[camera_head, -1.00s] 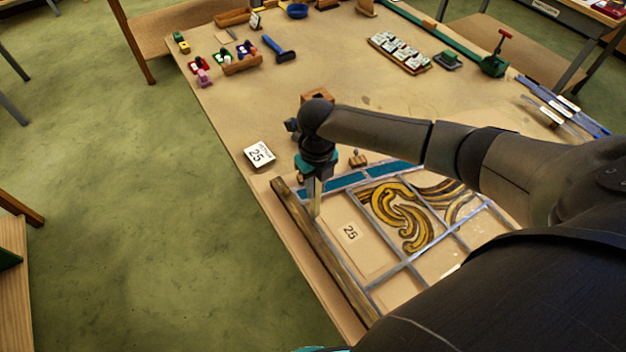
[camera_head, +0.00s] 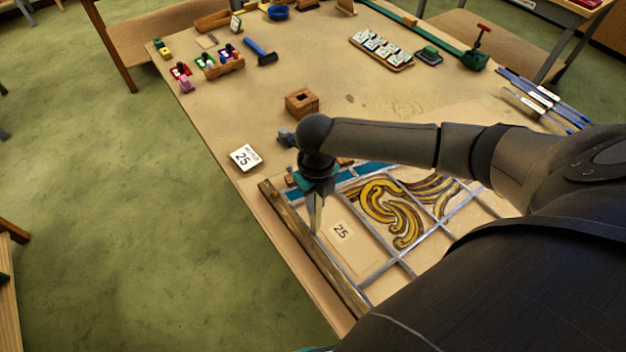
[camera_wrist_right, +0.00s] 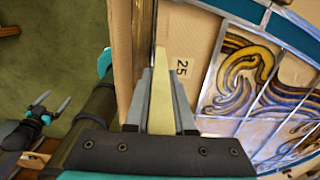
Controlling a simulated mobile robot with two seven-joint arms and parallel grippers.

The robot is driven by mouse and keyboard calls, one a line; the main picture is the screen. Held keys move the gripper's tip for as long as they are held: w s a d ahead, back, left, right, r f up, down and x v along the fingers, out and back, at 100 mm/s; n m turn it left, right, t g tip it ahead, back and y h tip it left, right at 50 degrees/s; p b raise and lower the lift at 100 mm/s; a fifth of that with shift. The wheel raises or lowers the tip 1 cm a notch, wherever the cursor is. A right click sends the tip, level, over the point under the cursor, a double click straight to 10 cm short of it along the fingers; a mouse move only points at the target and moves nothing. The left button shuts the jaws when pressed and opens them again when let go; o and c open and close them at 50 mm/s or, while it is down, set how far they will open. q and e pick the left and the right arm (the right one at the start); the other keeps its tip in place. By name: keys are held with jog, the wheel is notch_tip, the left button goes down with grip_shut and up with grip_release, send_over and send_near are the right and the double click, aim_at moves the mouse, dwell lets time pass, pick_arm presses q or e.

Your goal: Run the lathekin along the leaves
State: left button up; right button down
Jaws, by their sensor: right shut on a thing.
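The lathekin (camera_wrist_right: 160,96) is a pale, tapered flat tool. My right gripper (camera_head: 316,208) is shut on it, with the tip pointing down at the panel's left edge, beside the wooden batten (camera_head: 305,240). Whether the tip touches a lead leaf is unclear. The leaded panel (camera_head: 398,259) lies flat, with grey lead strips, amber swirl glass (camera_head: 377,204), blue border glass and a bare opening showing a "25" label (camera_head: 341,231). My arm hides part of the panel. My left gripper (camera_wrist_right: 50,106) shows open and empty over the floor side in the right wrist view.
A wooden block with a square hole (camera_head: 301,103) and a "25" card (camera_head: 245,158) lie beyond the panel. The table's middle is clear.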

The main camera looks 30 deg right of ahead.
jog(key=shift+s, duration=1.05)
jog(key=s, duration=0.9)
jog(key=shift+d, duration=0.45)
jog(key=shift+s, duration=0.1)
jog(key=s, duration=0.6)
jog(key=shift+s+d, duration=0.15)
jog(key=shift+d, duration=0.1)
dwell(0.6)
